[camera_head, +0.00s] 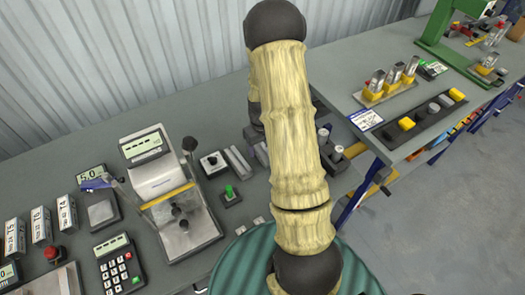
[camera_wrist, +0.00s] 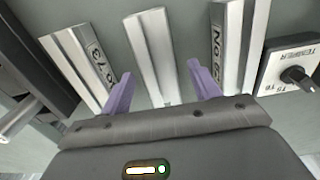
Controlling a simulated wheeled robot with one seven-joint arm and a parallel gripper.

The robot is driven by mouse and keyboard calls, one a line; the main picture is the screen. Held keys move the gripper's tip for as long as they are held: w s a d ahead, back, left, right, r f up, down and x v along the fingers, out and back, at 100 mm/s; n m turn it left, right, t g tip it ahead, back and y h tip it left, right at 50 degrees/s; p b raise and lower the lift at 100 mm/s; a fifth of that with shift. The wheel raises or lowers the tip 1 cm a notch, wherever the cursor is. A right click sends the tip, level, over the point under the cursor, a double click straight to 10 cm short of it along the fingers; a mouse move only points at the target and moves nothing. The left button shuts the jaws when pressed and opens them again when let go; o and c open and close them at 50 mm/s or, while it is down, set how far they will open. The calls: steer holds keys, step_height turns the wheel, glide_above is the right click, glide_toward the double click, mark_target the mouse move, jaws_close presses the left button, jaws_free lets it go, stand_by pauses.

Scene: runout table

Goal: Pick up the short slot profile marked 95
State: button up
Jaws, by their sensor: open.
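My gripper (camera_wrist: 160,69) shows in the wrist view with its two purple fingers apart and nothing held. A plain silver slot profile (camera_wrist: 152,45) lies between and beyond the fingertips, with no mark visible on it. To its left is a labelled profile (camera_wrist: 75,58) whose tag seems to read 73. To its right is another labelled profile (camera_wrist: 232,40), its tag starting "No" and its number hard to read. I cannot make out a 95 on any profile. In the head view, grey profiles (camera_head: 238,161) lie left of my arm, which hides my gripper.
A temper selector with a black knob (camera_wrist: 295,75) sits close right of the profiles. A dark block (camera_wrist: 30,50) stands at the left. In the head view, a green-button box (camera_head: 230,196) and a grey tester (camera_head: 165,190) stand nearby on the bench.

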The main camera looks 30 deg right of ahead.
mark_target(262, 151)
steer(key=shift+f, duration=0.65)
steer(key=c, duration=1.2)
steer(key=shift+o, duration=0.2)
steer(key=shift+r, duration=0.1)
step_height(262, 151, up, 10)
steer(key=b, duration=0.2)
